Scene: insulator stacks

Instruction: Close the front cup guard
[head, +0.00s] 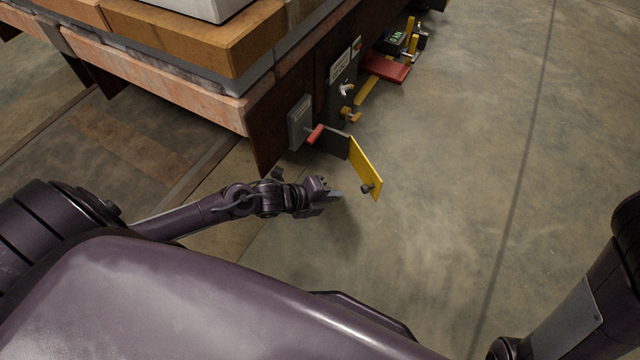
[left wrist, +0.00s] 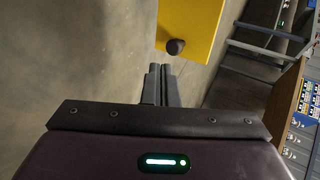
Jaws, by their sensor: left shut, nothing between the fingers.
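The yellow guard panel (head: 364,165) stands out at an angle from a dark plate at the front of the truck-like machine's side. It is swung open and has a dark round knob (head: 367,188) near its lower end. In the left wrist view the yellow panel (left wrist: 190,22) fills the top middle, with the knob (left wrist: 175,46) at its lower edge. My left gripper (head: 337,194) is shut and empty, left of the knob and apart from it. Its closed fingers (left wrist: 160,72) point toward the panel in the left wrist view. My right gripper is out of view.
A red-handled lever (head: 315,133) and a grey box (head: 300,122) sit on the machine's side, close above my left gripper. Farther along are a small orange handle (head: 350,115) and a red plate (head: 388,68). The concrete floor right of the panel is clear.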

